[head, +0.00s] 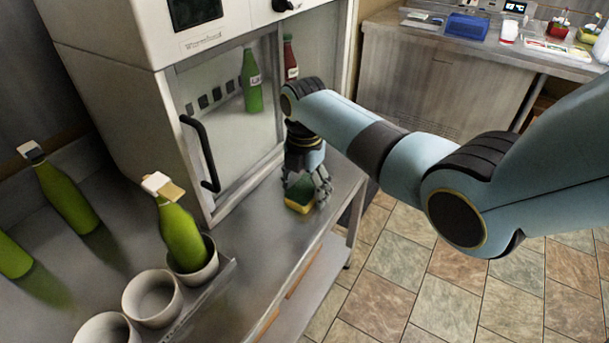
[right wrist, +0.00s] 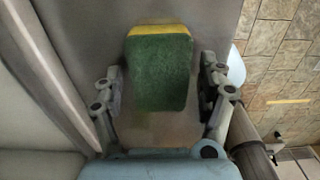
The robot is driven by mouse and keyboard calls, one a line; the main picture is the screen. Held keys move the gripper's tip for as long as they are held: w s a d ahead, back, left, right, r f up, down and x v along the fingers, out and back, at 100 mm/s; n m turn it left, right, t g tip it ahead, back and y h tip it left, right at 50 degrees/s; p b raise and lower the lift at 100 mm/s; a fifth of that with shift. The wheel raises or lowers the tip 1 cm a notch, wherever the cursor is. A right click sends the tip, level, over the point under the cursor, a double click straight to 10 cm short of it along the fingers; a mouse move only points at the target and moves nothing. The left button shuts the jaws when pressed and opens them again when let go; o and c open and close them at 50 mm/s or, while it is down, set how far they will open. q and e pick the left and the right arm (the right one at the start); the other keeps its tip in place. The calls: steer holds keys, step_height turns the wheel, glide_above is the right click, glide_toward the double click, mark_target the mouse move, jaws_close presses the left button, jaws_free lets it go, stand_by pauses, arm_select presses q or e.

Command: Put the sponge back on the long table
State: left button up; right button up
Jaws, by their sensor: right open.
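The sponge (head: 299,196), green and yellow, lies on the long metal table (head: 262,225) near its right end, in front of the cabinet. My right gripper (head: 307,191) is open and points down over the sponge, with its fingers on either side. In the right wrist view the sponge (right wrist: 160,72) sits between the two open fingers (right wrist: 160,95), with a gap on each side. Its green face is toward the camera and a yellow strip shows at the top. My left gripper is not in view.
At the left are green bottles (head: 66,196) and several pale cups (head: 152,298), one holding a bottle (head: 179,232). A far counter holds a blue box (head: 467,27). Tiled floor lies right.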

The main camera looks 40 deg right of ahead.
mark_target(305, 187)
step_height(305, 187, up, 12)
stand_by(0.4)
steer(key=shift+f, duration=0.1)
